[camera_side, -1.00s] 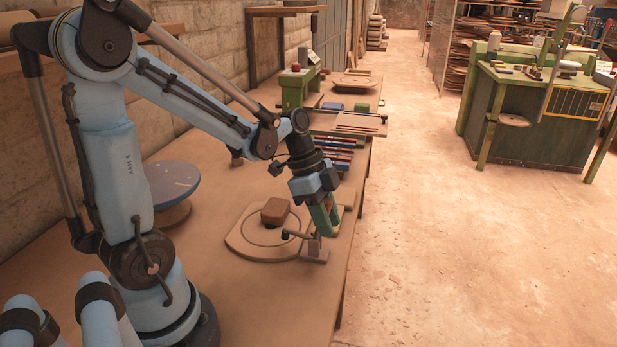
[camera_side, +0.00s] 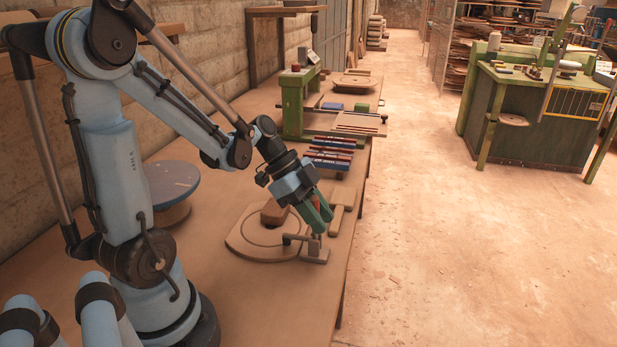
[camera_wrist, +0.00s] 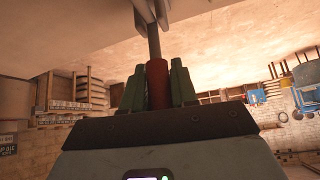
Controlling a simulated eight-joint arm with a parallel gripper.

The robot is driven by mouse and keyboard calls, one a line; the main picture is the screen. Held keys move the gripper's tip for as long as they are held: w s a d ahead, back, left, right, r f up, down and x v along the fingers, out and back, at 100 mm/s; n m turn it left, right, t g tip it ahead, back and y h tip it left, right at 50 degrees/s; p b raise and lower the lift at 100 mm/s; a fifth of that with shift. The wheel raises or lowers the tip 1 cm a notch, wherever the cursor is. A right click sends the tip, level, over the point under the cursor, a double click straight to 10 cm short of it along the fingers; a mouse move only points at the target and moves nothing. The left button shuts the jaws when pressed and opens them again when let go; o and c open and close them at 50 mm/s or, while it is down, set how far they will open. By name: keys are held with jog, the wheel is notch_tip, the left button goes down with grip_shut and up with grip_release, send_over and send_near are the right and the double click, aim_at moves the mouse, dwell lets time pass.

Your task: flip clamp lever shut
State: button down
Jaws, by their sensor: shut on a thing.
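The clamp (camera_side: 314,253) stands on the right edge of a round wooden base plate (camera_side: 240,246). Its short arm reaches left over the plate with a dark tip (camera_side: 287,239). The clamp lever has a red grip (camera_wrist: 157,84) on a metal rod, seen in the wrist view. My gripper (camera_side: 322,221) has green fingers and slants down right to just above the clamp. In the wrist view my gripper (camera_wrist: 156,78) is shut on the red grip, a finger on each side. The side view hides most of the lever behind the fingers.
A pale wooden paddle-shaped piece (camera_side: 340,208) lies just right of my gripper. Coloured bars (camera_side: 332,150) lie behind. A blue round-topped stand (camera_side: 172,181) is at left. The bench front between plate and edge is clear.

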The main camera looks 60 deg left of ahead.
jog(key=shift+a, duration=0.1)
jog(key=c, duration=1)
grip_release()
jog(key=shift+o, duration=0.2)
jog(key=shift+r, duration=0.1)
jog(key=v, duration=1.2)
jog(key=x, duration=1.2)
